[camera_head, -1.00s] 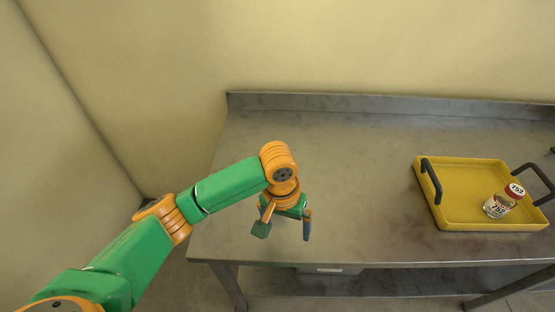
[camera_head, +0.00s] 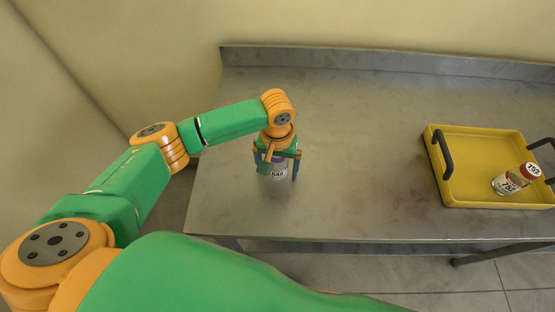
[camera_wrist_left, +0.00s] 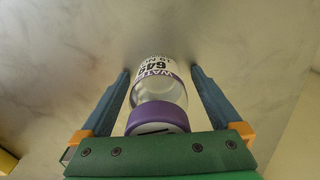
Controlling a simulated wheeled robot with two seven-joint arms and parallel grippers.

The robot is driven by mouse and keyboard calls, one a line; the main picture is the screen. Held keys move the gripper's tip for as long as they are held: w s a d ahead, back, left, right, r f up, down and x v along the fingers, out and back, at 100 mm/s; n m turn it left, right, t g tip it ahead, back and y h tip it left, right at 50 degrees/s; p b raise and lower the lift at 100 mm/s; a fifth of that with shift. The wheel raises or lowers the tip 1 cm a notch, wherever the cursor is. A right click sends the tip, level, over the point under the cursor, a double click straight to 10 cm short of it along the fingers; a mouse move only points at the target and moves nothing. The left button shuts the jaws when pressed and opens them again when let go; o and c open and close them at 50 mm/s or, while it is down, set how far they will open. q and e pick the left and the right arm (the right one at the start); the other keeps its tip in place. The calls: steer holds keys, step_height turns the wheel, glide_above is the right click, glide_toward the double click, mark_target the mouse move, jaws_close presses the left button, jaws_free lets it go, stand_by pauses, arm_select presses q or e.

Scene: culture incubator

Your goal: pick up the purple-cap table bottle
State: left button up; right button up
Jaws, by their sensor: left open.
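The purple-cap table bottle (camera_wrist_left: 158,92) stands between the two fingers of my left gripper (camera_wrist_left: 160,85) in the left wrist view. Its purple cap is nearest the palm, and its label reads "WATER" with a number. Small gaps show between the bottle and both fingers. In the head view, the bottle (camera_head: 278,171) is on the metal table (camera_head: 350,150), partly hidden by my left gripper (camera_head: 281,172). The left gripper is open around it, pointing down. My right gripper is not seen.
A yellow tray (camera_head: 448,193) with black handles sits on the right of the table. A red-cap bottle (camera_head: 508,183) leans or lies in it. The table between tray and left gripper is clear. A wall stands behind the table.

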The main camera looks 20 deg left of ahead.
arm_select(q)
steer(key=shift+r, duration=0.1)
steer(key=c, duration=1.5)
